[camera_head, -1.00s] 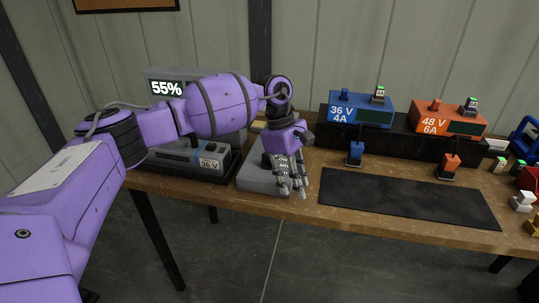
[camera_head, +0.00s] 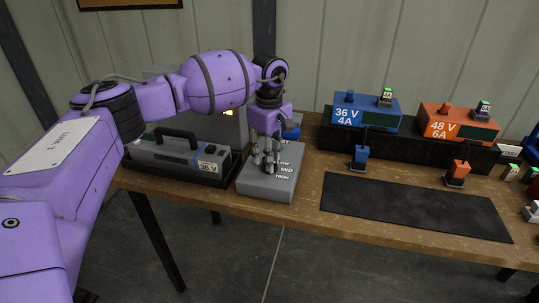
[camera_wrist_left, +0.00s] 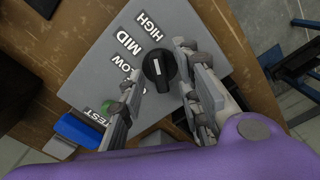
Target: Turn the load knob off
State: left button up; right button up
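The load knob (camera_wrist_left: 160,67) is a round black dial with a white pointer mark, on top of a grey sloped box (camera_head: 262,188). Labels HIGH, MID and LOW run beside it in the left wrist view, with another label partly covered by a finger. The pointer mark lies along the dial's middle; I cannot tell which label it is set to. My left gripper (camera_head: 265,163) is over the box, fingers pointing down. In the left wrist view its fingers (camera_wrist_left: 160,82) are apart, one on each side of the knob, with no clear contact. In the head view the fingers hide the knob. My right gripper is not in view.
A grey battery with a handle (camera_head: 177,155), labelled 36 V, sits in a black tray left of the box. Blue (camera_head: 362,112) and orange (camera_head: 458,125) chargers stand at the back right. A black mat (camera_head: 415,207) lies bare in front of them.

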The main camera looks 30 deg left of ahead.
pick_arm(q)
jog(key=shift+f, duration=0.1)
jog(key=shift+c, duration=0.3)
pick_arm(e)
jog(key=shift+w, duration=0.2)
pick_arm(q)
grip_shut()
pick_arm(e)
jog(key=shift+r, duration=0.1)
